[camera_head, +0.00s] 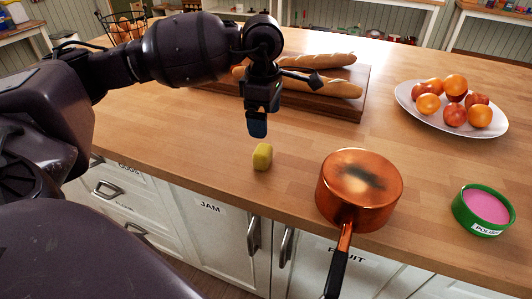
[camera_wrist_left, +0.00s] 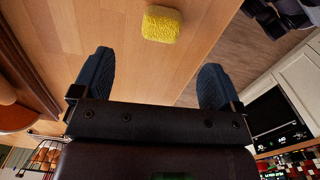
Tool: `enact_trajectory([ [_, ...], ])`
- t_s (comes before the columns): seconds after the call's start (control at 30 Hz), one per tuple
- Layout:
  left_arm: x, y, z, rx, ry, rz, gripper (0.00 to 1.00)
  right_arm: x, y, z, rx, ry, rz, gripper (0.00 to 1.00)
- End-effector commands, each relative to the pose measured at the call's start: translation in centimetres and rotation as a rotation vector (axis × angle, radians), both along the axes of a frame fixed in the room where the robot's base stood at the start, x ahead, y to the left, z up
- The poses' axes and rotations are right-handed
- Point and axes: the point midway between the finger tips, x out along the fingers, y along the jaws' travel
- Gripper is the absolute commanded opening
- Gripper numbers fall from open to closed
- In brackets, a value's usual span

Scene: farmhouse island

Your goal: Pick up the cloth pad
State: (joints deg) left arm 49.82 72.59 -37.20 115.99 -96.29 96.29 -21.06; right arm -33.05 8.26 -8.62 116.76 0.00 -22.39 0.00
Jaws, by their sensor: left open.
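The cloth pad (camera_head: 262,157) is a small yellow block with a rough surface. It lies on the wooden counter near its front edge, left of the copper pan. In the left wrist view the pad (camera_wrist_left: 162,24) is at the top, beyond the fingertips. My left gripper (camera_head: 257,124) hangs above the counter just behind the pad in the head view, apart from it. In the left wrist view the left gripper (camera_wrist_left: 155,75) has its two blue fingers wide apart with nothing between them. My right gripper is not in view.
A copper pan (camera_head: 335,207) with a dark stain stands right of the pad, its handle over the front edge. A green tin (camera_head: 465,216) of pink polish is farther right. Baguettes lie on a board (camera_head: 350,105) behind. An oval fruit plate (camera_head: 408,100) is at back right.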

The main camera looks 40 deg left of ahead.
Motion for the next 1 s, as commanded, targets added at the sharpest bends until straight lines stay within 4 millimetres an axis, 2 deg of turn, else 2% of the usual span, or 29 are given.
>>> enact_trajectory([
  [0.17, -0.3, 0.3, -0.6, 0.022, 0.022, -0.021, 0.92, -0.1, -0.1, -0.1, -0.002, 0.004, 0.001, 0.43],
  [0.5, -0.4, 0.3, -5.0, 0.019, 0.024, -0.02, 0.92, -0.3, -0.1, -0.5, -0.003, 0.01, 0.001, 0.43],
  [0.77, -0.4, 0.3, -6.5, 0.018, 0.02, -0.02, 0.92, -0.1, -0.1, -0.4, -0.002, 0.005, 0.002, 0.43],
  [1.0, -0.4, 0.4, -9.8, 0.016, 0.024, -0.02, 0.92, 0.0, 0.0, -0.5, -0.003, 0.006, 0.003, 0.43],
])
